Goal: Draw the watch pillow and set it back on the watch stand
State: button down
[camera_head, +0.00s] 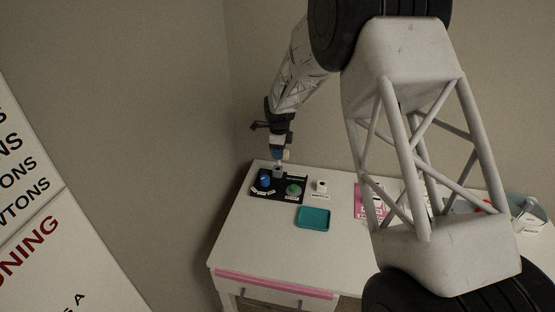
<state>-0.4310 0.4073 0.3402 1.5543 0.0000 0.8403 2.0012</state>
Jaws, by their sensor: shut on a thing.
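My gripper (279,160) points down over the back of a black board (262,191) on the white table. It is shut on a small pale grey-blue piece (278,172), which looks like the watch pillow; its outline is too small to be sure. The piece is at the board's back edge. I cannot tell whether it touches the board or is held just above it. Which part is the watch stand is not clear. A blue round part (265,181) and a green round part (293,189) sit on the board, with small white labels near them.
A teal tray (314,218) lies in front of the board, and a small white item (321,186) stands to its right. A pink-and-white sheet (366,203) lies farther right. The table's front left is clear. My arm hides part of the right side.

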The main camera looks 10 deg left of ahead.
jog(key=s+d+r, duration=0.1)
jog(key=d, duration=0.7)
jog(key=s+d+r, duration=0.1)
jog(key=d+r, duration=0.1)
jog(key=d, duration=0.7)
jog(key=shift+s+d, duration=0.25)
jog(key=shift+f, duration=2.9)
jog(key=shift+f, duration=2.05)
jog(key=c, duration=0.7)
grip_release()
